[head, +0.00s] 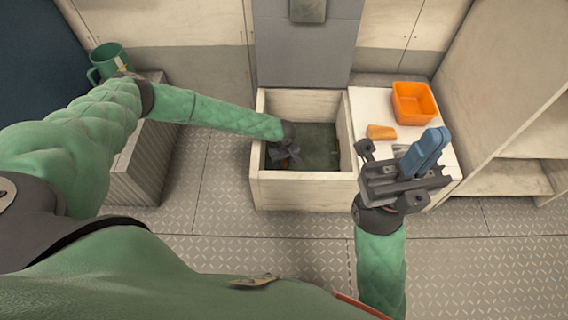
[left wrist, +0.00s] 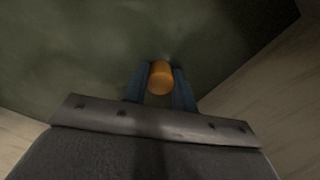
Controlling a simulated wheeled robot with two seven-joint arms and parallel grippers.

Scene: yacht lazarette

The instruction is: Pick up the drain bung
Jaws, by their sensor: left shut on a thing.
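The drain bung is a small orange, rounded piece (left wrist: 160,78) between the two blue fingertips of my left gripper (left wrist: 160,88) in the left wrist view. The fingers touch it on both sides. In the head view my left gripper (head: 284,160) reaches down into an open pale box (head: 305,190) with a dark green floor, and only a speck of orange shows by it. I cannot tell whether the bung is clear of the floor. My right gripper (head: 428,148) is over the white counter at the right, its blue fingers close together with nothing seen between them.
An orange bin (head: 414,103) and a small orange block (head: 381,132) are on the white counter (head: 368,105). A green mug (head: 108,60) stands on the ribbed unit (head: 138,180) at left. The box walls surround my left gripper. The patterned floor in front is clear.

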